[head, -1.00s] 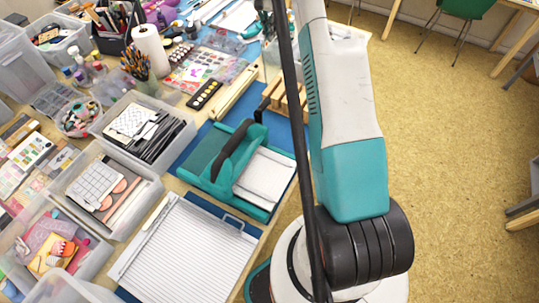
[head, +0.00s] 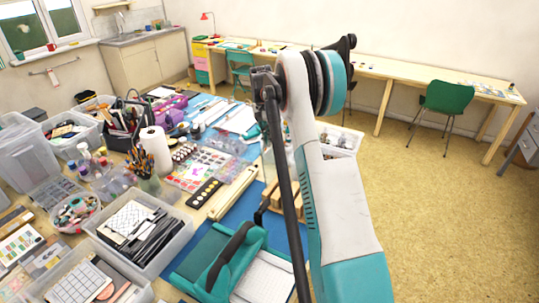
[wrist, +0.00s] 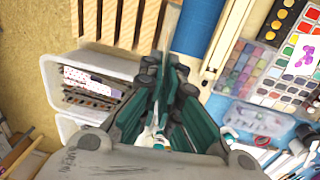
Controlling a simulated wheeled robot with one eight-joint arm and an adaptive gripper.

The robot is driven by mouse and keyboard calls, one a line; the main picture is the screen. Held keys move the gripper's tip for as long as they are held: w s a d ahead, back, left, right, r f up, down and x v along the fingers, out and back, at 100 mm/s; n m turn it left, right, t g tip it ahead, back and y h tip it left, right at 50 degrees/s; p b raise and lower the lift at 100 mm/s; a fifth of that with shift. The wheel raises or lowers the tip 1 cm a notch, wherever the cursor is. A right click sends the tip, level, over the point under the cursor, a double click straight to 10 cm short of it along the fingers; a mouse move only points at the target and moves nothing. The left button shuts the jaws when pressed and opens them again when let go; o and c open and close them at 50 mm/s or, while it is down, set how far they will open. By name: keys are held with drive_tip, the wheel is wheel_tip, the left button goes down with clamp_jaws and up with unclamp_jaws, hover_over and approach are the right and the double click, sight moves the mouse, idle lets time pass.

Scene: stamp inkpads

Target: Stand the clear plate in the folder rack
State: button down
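My gripper (wrist: 168,72), with teal fingers, shows in the wrist view. Its fingers are close together on a thin, pale see-through strip, which looks like the clear plate (wrist: 173,28) seen edge-on. The plate stretches away from the fingertips toward the top of the picture. In the head view the rack (head: 273,196) is partly hidden behind my arm. My gripper is hidden there.
A teal paper trimmer (head: 215,262) stands in front of the rack. A white bin (head: 340,139) is behind my arm, and it also shows in the wrist view (wrist: 62,72). Paint palettes (head: 200,168), a paper roll (head: 156,150) and filled clear boxes (head: 165,250) crowd the left.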

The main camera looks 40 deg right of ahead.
sight(271, 156)
drive_tip(key=shift+s+d+f+b, duration=0.1)
drive_tip(key=shift+s+f+b, duration=0.1)
drive_tip(key=shift+f+b, duration=0.95)
drive_tip(key=shift+s+d+f+b, duration=0.15)
drive_tip(key=shift+f+b, duration=0.3)
drive_tip(key=shift+f, duration=1.25)
drive_tip(key=shift+s+f+b, duration=0.2)
drive_tip(key=shift+f+b, duration=0.6)
drive_tip(key=shift+f, duration=0.65)
drive_tip(key=c, duration=1.7)
unclamp_jaws()
drive_tip(key=shift+w+a+r+p, duration=0.1)
drive_tip(key=shift+w+r+p, duration=0.1)
drive_tip(key=shift+r+p, duration=0.75)
drive_tip(key=shift+w+a+r+p, duration=0.15)
drive_tip(key=shift+r+p, duration=0.2)
drive_tip(key=shift+r, duration=1.2)
